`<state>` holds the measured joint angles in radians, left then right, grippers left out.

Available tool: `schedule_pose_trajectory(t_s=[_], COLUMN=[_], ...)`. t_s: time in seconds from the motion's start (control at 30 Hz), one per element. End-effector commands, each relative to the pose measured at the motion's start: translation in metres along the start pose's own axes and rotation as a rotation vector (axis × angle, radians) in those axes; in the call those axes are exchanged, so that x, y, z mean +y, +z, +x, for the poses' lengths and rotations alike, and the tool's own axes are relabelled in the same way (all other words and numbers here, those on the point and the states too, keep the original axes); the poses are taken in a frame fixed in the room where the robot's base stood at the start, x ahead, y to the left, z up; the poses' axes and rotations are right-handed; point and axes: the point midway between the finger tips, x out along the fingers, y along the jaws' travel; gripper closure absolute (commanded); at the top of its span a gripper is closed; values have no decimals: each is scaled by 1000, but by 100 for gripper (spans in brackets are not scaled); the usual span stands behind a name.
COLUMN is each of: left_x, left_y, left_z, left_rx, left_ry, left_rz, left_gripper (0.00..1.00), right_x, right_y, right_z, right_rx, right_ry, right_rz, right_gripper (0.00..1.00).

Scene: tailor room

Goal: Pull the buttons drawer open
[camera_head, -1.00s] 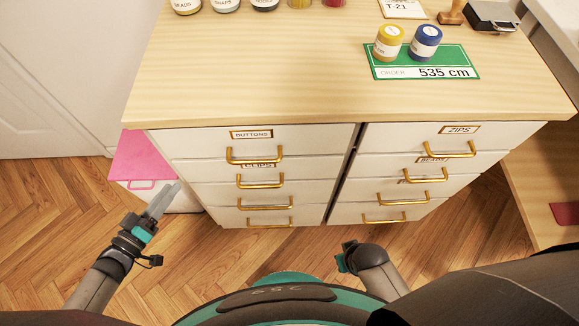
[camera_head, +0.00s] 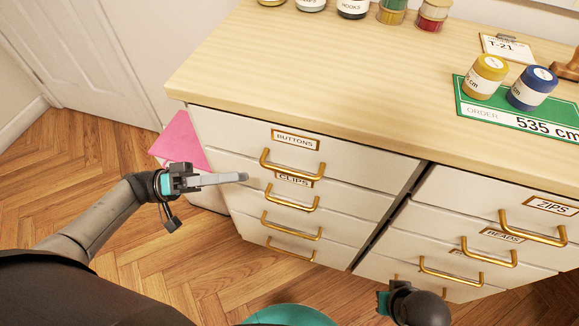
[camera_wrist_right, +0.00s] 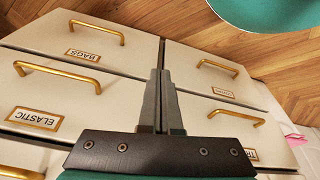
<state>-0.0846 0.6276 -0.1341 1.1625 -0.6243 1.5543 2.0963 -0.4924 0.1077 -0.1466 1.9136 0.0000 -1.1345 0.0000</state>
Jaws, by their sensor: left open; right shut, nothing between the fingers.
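The buttons drawer (camera_head: 235,131) is the top drawer of the left column, with a "BUTTONS" label (camera_head: 296,139) and a brass bar handle (camera_head: 291,170). It looks shut, flush with the cabinet front. My left gripper (camera_head: 243,177) is open and empty, just left of that handle and apart from it, in front of the drawer fronts. My right gripper (camera_wrist_right: 160,73) is shut and empty in the right wrist view, in front of lower drawers with labels such as "BAGS" (camera_wrist_right: 85,55) and "ELASTIC" (camera_wrist_right: 34,118).
The clips drawer handle (camera_head: 291,198) is just below. The wooden worktop (camera_head: 300,70) overhangs the drawers and holds jars, a yellow spool (camera_head: 485,78) and a blue spool (camera_head: 531,89). A pink item (camera_head: 181,140) is beside the cabinet's left side. The floor at left is clear.

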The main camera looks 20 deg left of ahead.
Motion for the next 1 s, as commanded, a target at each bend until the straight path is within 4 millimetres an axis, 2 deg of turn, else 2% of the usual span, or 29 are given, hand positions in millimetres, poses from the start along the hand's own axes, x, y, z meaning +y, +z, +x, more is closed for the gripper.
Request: schedule_pose_trajectory(t_s=[0.3, 0.5, 0.7, 0.97, 1.0], left_x=[0, -1, 0, 0, 0], left_y=[0, 0, 0, 0, 0], left_z=[67, 97, 110, 111, 111], left_rx=[4, 3, 3, 3, 3], left_ry=[4, 1, -1, -1, -1], left_rz=[3, 2, 2, 1, 1], left_gripper=[57, 57, 57, 57, 60], right_x=[0, 0, 0, -1, 0], right_y=[-2, -8, -15, -11, -11], right_z=[-1, -6, -13, -14, -14], right_rx=[6, 18, 35, 28, 27], right_ry=[0, 0, 0, -1, -1], right_rz=[0, 0, 1, 2, 2], right_gripper=[100, 100, 100, 100, 100])
